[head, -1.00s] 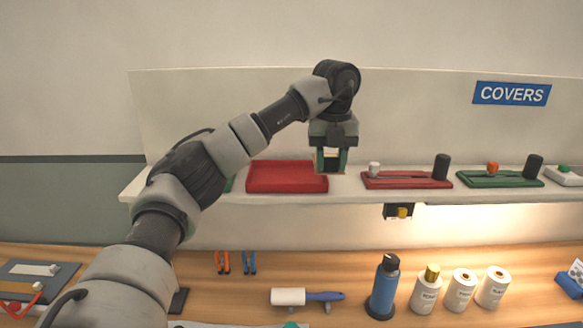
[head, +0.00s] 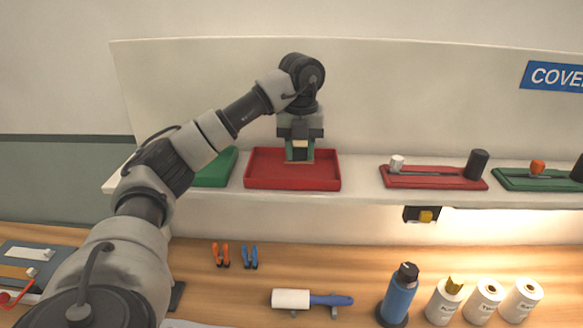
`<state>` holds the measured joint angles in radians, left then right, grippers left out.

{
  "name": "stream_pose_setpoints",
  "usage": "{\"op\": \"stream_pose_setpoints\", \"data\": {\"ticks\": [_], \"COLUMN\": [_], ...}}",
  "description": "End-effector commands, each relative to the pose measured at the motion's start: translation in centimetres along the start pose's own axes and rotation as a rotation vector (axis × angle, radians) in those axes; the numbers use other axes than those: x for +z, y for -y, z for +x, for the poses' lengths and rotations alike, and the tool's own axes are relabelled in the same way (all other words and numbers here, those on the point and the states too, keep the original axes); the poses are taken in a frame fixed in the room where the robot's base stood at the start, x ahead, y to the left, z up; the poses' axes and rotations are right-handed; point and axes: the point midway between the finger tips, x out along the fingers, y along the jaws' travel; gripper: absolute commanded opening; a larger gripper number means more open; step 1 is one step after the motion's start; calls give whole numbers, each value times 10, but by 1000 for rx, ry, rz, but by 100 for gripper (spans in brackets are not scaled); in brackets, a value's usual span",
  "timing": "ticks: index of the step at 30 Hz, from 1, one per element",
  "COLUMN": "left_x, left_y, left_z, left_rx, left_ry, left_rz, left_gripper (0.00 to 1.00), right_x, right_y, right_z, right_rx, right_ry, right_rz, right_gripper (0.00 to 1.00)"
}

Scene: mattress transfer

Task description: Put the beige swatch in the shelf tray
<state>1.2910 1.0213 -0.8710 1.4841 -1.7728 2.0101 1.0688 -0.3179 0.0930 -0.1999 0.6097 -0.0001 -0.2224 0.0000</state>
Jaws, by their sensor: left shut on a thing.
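My left gripper (head: 299,153) points down over the red shelf tray (head: 262,184) and is shut on a small beige swatch (head: 298,155), which shows as a pale strip between the fingers. The swatch is at or just above the tray floor; I cannot tell if it touches. The red tray is otherwise empty. A green tray (head: 218,171) stands left of it on the shelf, partly hidden by my left arm. My right gripper is not in view.
The shelf (head: 360,186) also holds a red holder (head: 432,178) and a green holder (head: 535,180) at the right. On the bench below are a lint roller (head: 310,299), orange clips (head: 221,256), blue clips (head: 250,257), a blue bottle (head: 400,294) and several white rolls.

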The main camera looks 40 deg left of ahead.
Motion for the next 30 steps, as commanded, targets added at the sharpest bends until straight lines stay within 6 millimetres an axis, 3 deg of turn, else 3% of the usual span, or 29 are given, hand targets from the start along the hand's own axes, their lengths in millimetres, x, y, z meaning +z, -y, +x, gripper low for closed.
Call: {"op": "stream_pose_setpoints", "data": {"ticks": [3,9,15,26,27,30], "left_x": [0,0,0,0,0,0], "left_y": [-14,-20,-19,-18,-18,-18], "left_z": [10,24,48,54,54,54], "left_rx": [0,2,1,-1,-2,-2], "left_ry": [0,-2,0,1,1,1], "left_rz": [0,2,1,1,1,1], "left_gripper": [1,1,1,1,38,54], "right_x": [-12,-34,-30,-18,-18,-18], "right_y": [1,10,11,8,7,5], "right_z": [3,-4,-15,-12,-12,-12], "right_rx": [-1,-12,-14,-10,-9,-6], "right_ry": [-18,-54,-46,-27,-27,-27], "right_rz": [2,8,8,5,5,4], "right_gripper": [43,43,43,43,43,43]}}
